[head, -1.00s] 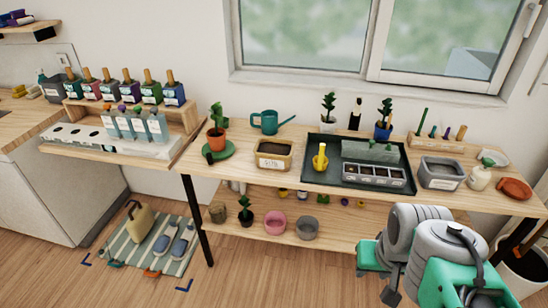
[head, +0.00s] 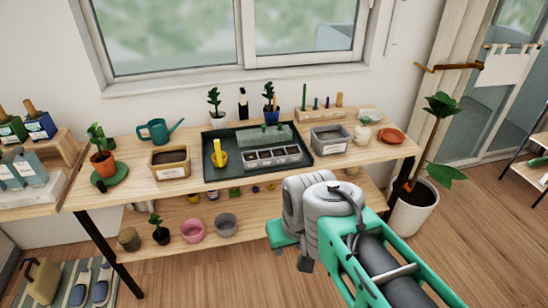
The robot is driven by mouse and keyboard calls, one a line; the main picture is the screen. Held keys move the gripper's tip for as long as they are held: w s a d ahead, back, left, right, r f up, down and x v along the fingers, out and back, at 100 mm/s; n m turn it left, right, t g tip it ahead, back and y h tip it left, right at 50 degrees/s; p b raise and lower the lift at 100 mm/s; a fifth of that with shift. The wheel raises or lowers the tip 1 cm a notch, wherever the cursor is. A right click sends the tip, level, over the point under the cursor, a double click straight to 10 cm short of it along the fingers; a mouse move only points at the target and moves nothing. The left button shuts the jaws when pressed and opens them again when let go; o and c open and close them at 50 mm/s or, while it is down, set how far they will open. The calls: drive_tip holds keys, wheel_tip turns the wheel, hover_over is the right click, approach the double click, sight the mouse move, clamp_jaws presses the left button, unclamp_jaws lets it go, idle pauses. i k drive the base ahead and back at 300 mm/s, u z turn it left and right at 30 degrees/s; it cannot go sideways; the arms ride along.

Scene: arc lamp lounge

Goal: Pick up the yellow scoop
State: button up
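The yellow scoop (head: 219,157) rests on the dark tray (head: 212,175) on the wooden table, its handle pointing up. It sits at the left part of the tray, left of the grey seedling box with several cells (head: 273,157). My arm is at the lower right, in front of the table and apart from the scoop. My gripper (head: 305,264) seems to be the dark part at the arm's lower end; its fingers cannot be made out.
A soil bin (head: 171,174) stands left of the tray, with a teal watering can (head: 157,131) behind it. A grey bin (head: 329,145) stands to the right. A lower shelf (head: 265,210) holds pots. A large potted plant (head: 413,206) stands right of the table.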

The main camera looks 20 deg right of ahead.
sight(219, 159)
drive_tip(key=z, duration=0.4)
drive_tip(key=i, duration=0.9)
drive_tip(key=u, duration=3)
